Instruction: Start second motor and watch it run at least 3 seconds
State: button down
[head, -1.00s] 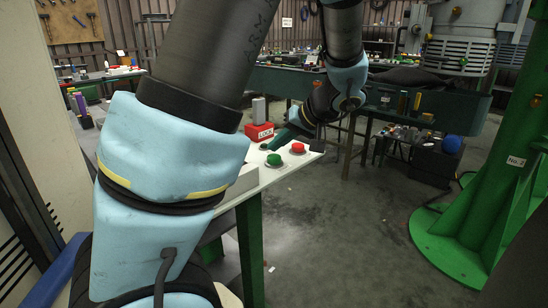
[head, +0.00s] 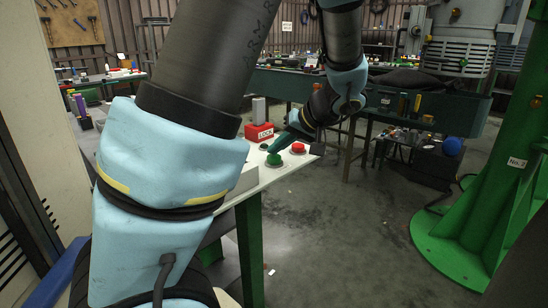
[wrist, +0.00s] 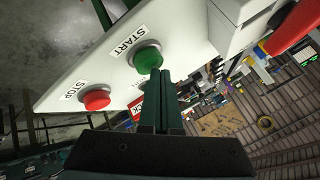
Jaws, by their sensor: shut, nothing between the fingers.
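The green START button (wrist: 146,59) sits on a pale panel (wrist: 185,45). The red STOP button (wrist: 96,100) is on the same panel. In the head view the green button (head: 273,160) is near the panel's front edge and the red button (head: 298,147) is to its right. My gripper (wrist: 158,72) is shut and empty. Its fingertips are at the green button's edge in the wrist view. In the head view my gripper (head: 277,151) points down at that button. I cannot tell whether it is pressed. A large grey machine (head: 460,55) stands at the upper right.
A red LOCK block (head: 259,132) stands on the panel behind the buttons. A green stand (head: 470,215) labelled No.2 is at the right. A workbench (head: 400,105) stands behind. The grey floor between is mostly clear.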

aim_at(277, 158)
jog(key=shift+f+b, duration=0.65)
jog(key=shift+f, duration=0.05)
dwell(0.5)
jog(key=shift+r, duration=0.1)
jog(key=shift+r+p, duration=0.8)
jog(key=shift+r, duration=0.4)
jog(key=shift+r+p, duration=1.55)
jog(key=shift+r, duration=0.95)
